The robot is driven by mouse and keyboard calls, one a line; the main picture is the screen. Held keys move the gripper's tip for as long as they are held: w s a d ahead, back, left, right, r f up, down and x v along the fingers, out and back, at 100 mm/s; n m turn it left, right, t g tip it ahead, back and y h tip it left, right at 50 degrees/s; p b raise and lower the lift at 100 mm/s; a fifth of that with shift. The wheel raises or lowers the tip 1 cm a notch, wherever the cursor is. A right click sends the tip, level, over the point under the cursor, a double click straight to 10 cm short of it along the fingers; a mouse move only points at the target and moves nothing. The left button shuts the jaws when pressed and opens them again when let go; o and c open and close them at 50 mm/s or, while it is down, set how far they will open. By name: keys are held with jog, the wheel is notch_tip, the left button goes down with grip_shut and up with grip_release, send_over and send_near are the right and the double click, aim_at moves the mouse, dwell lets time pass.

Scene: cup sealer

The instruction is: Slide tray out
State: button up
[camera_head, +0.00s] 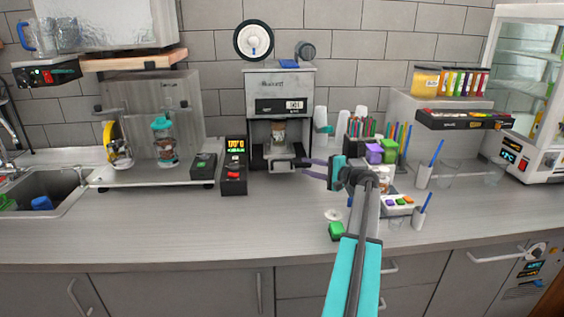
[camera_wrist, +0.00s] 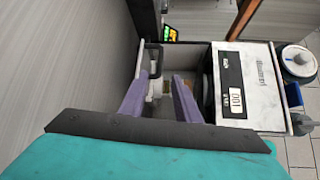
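The cup sealer (camera_head: 280,95) is a grey box machine against the back wall, with a lit display. Its tray (camera_head: 281,164) is at the bottom front, with a handle toward the front. A cup with brown contents (camera_head: 278,131) is inside the sealer's opening. My gripper (camera_head: 300,166) comes from the right, with its purple fingers at the tray's front. In the wrist view my gripper (camera_wrist: 162,76) is open, its two fingers apart. The pale tray handle part (camera_wrist: 155,88) shows between or just beyond the fingers; I cannot tell if they touch it.
A black control box (camera_head: 234,172) stands left of the sealer. Cups, straws and purple and green blocks (camera_head: 375,152) crowd the counter to the right. The counter in front of the sealer (camera_head: 255,220) is clear.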

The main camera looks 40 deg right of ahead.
aim_at(284, 161)
jog(key=w+p, duration=0.1)
jog(key=w, duration=0.3)
jog(key=w+a+f+p, duration=0.1)
jog(key=w+p, duration=0.1)
jog(key=w, duration=0.3)
jog(key=w+p, duration=0.1)
jog(key=w, duration=0.3)
jog(key=shift+w+a+f+p, duration=0.15)
jog(key=shift+w+f+p, duration=0.05)
jog(key=shift+f+p, duration=0.15)
